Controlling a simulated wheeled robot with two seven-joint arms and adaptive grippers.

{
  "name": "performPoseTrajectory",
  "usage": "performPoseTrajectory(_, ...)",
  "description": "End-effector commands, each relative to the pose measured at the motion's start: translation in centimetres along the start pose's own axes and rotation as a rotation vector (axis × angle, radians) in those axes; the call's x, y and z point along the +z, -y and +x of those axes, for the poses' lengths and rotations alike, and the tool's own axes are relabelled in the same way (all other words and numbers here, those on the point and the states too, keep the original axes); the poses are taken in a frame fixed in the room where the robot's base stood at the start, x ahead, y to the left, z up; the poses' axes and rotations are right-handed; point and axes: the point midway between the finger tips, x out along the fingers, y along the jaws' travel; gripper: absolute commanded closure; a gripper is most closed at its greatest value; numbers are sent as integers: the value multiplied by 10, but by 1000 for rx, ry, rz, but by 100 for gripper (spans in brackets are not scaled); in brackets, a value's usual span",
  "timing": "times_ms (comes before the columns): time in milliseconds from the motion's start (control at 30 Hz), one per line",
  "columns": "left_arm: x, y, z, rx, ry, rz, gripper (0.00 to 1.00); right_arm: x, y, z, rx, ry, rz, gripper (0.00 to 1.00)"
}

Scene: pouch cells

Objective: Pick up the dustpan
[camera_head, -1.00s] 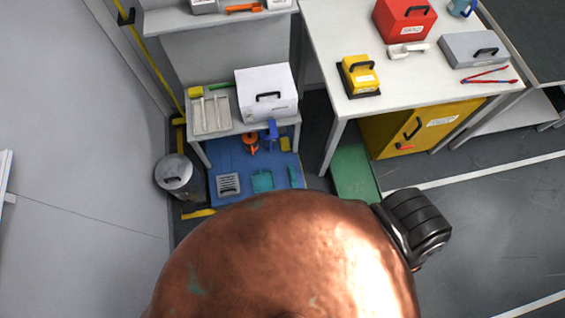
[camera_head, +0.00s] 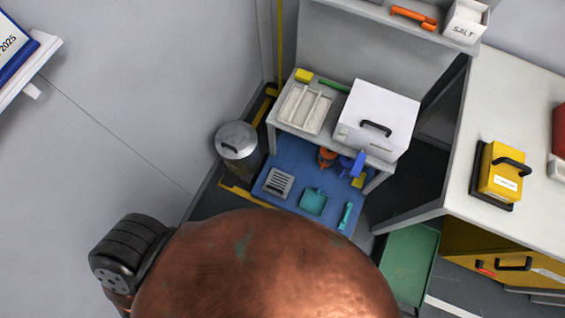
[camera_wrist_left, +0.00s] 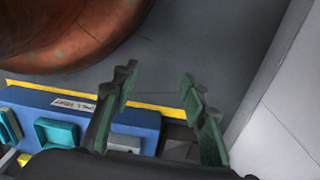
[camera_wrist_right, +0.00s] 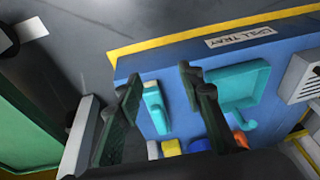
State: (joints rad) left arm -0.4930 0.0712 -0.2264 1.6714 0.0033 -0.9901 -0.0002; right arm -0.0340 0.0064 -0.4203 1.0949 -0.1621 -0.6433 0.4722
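The teal dustpan (camera_head: 313,201) lies on the blue spill tray (camera_head: 283,153) on the floor, between a grey slotted grate and a teal brush (camera_head: 346,215). The dustpan also shows in the right wrist view (camera_wrist_right: 243,85), beyond my right gripper (camera_wrist_right: 158,88), and in the left wrist view (camera_wrist_left: 58,132), to the left of my left gripper (camera_wrist_left: 158,82). Both grippers are open with nothing between their fingers. Neither gripper shows in the head view. My right gripper's fingers partly cover the tray and overlap the dustpan's left edge in its view.
The grate (camera_head: 278,183) lies left of the dustpan. A small table (camera_head: 350,152) with a white case stands over the tray's back. Orange and blue items are under it. A metal bin (camera_head: 237,142) stands left, a green tray (camera_head: 409,262) right, near a larger workbench (camera_head: 462,185).

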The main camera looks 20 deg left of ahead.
Motion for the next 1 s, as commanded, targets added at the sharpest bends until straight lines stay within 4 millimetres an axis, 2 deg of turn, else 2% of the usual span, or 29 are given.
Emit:
performPoseTrajectory(33, -4, -2, 0, 6, 10, -6, 60, -20, 20, 19, -12, -15, 11, 65)
performPoseTrajectory(200, -19, -7, -47, 19, 28, -22, 60, -91, 76, 25, -36, -75, 66, 65)
performPoseTrajectory(300, -22, -8, -74, 25, 38, -30, 60, -120, 102, 22, -48, -104, 98, 65)
performPoseTrajectory(400, -22, -8, -96, 28, 45, -36, 60, -140, 120, 17, -58, -125, 124, 65)
performPoseTrajectory(500, -22, -7, -112, 31, 49, -39, 60, -153, 131, 12, -64, -140, 141, 65)
performPoseTrajectory(600, -24, -8, -115, 36, 40, -38, 60, -159, 136, 12, -67, -146, 149, 65)
performPoseTrajectory(900, -48, -22, -87, 75, -56, -25, 60, -164, 138, 31, -66, -147, 149, 65)
performPoseTrajectory(1000, -53, -24, -83, 82, -74, -24, 60, -165, 138, 33, -67, -148, 150, 65)
